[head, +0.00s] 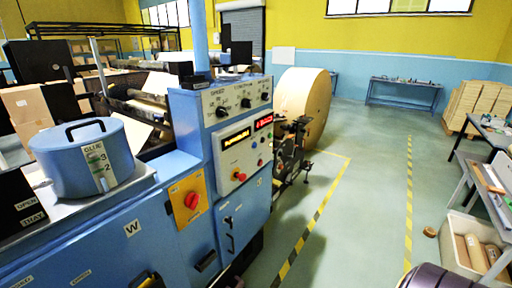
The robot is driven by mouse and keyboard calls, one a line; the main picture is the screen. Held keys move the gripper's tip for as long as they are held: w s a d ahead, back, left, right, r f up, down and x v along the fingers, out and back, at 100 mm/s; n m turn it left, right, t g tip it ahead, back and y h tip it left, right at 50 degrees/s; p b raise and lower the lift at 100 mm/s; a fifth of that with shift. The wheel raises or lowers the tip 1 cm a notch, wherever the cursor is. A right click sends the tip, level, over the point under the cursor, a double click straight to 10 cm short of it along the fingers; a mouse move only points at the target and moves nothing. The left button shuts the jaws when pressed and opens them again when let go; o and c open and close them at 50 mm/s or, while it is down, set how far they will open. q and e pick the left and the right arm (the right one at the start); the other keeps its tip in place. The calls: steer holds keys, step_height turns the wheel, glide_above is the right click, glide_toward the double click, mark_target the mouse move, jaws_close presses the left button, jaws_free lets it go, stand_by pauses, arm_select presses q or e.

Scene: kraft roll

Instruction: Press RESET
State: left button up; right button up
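The blue machine's control panel (241,150) faces right of centre. It has a yellow-lit display (236,139), a red-lit display (264,121) and several small buttons, including a red one (242,177) at its lower edge. The small labels are too small to read, so I cannot tell which button is RESET. Above it is a grey panel (236,99) with black knobs. A larger red knob (192,200) sits on a yellow plate lower left. Neither of my grippers can be made out in the head view.
A blue glue pot (85,157) stands on the machine's left top. A large kraft roll (302,105) is behind the panel. The floor (375,190) to the right is open between yellow-black stripes. A bin of rolls (452,248) and a table (490,190) stand at far right.

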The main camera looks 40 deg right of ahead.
jaws_close()
stand_by(1.4)
